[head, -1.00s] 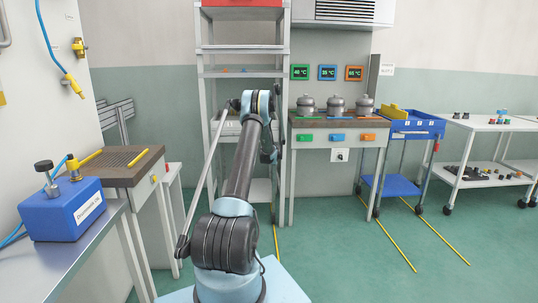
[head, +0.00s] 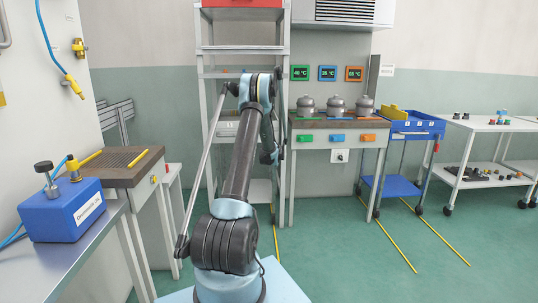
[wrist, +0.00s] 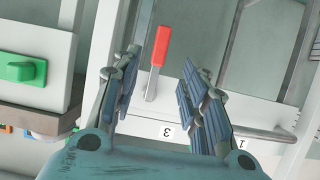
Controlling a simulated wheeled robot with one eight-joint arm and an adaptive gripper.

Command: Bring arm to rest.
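My arm stands raised in the middle of the head view, in front of a tall grey shelf rack (head: 243,49). In the wrist view my gripper (wrist: 168,84) is open, its two ribbed fingers spread apart with nothing held between them. A lever with a red handle (wrist: 153,58) shows beyond the gap between the fingers; the fingers look apart from it. In the head view the gripper's fingers are mostly hidden behind the arm.
A blue box (head: 62,209) sits on the left bench. A blue cart (head: 409,127) and a white table (head: 497,124) stand farther right. The green floor (head: 330,240) at front right is clear.

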